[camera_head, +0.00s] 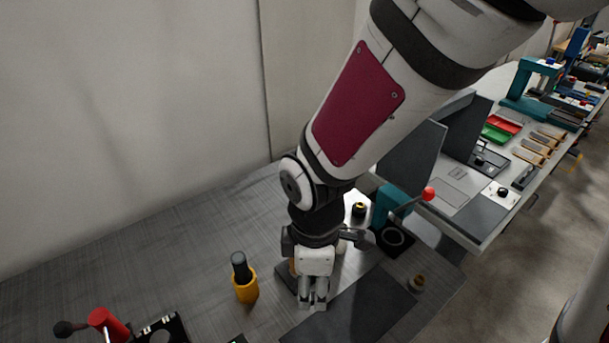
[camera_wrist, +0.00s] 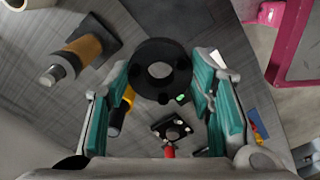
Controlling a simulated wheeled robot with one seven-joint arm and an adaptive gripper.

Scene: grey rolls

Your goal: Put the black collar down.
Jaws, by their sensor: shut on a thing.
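The black collar (camera_wrist: 160,71) is a thick dark ring with a round hole and small holes in its face. In the wrist view it sits between the teal finger pads of my gripper (camera_wrist: 160,80), which is shut on it. The grey bench shows beyond it; its height above the bench is hard to judge. In the head view my gripper (camera_head: 313,297) points down over the bench, near a dark flat plate, and the held collar is hidden there.
A small brass-coloured part (camera_head: 417,283) lies further right. The bench's left-middle is clear.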

